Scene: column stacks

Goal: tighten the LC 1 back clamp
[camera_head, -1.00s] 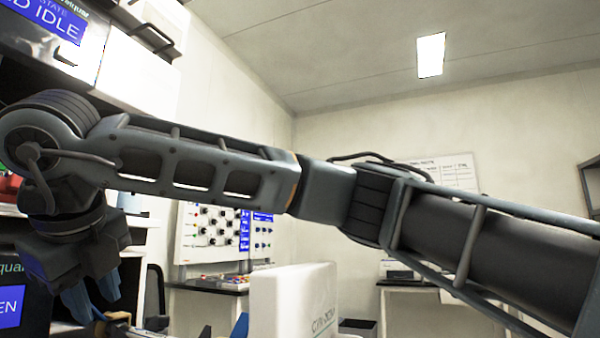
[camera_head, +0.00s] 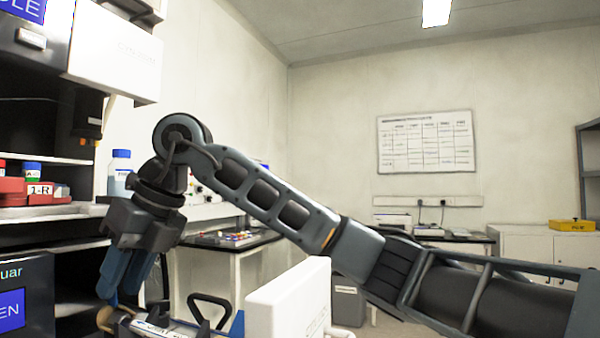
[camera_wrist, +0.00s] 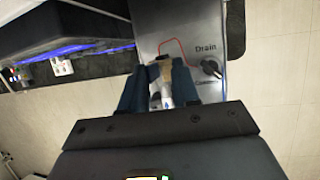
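My gripper (camera_head: 112,292) points down at the lower left of the head view, its two blue fingers close beside each other from this side. In the wrist view my gripper (camera_wrist: 161,72) shows a gap between the fingers. A tan and white piece shows in that gap; I cannot tell whether the fingers touch it. In the head view a small tan curved piece (camera_head: 103,321) is just below the fingertips. I cannot make out the LC 1 back clamp in either view.
A grey panel (camera_wrist: 195,25) marked "Drain" with a black knob (camera_wrist: 211,67) lies beyond the fingers. A shelf stack (camera_head: 75,245) with bottles and red racks stands at left. A white box (camera_head: 287,305) is at bottom centre. A bench (camera_head: 225,243) stands behind.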

